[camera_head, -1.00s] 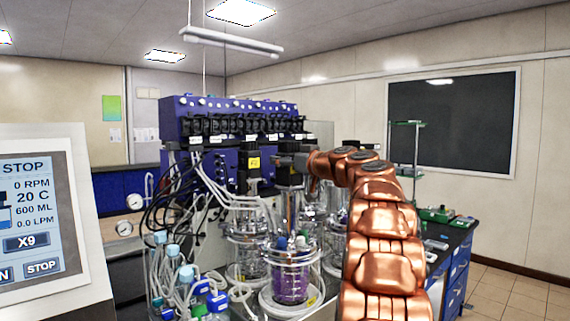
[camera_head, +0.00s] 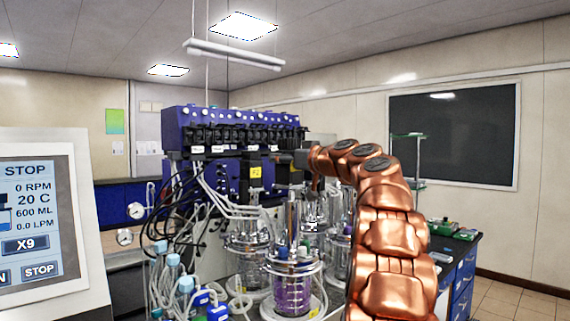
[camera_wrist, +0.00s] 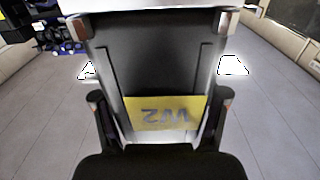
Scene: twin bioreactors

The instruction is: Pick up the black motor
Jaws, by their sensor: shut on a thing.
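The black motor (camera_wrist: 155,65) fills the middle of the wrist view. It has a dark body, pale edges and a yellow label (camera_wrist: 165,113) with upside-down lettering. My gripper (camera_wrist: 161,98) has a finger on each side of it and is shut on it. In the head view my gripper (camera_head: 295,158) is at the end of the copper arm, above the front glass vessel (camera_head: 292,270) with purple contents. The motor is small and dark there, partly merged with the gripper; the gap below it is hard to judge.
A second black motor with a yellow label (camera_head: 255,172) stands close on the left, over the rear vessel (camera_head: 246,247). The blue control unit (camera_head: 235,125) is behind. Tubes and cables crowd the left. A screen (camera_head: 35,220) stands front left.

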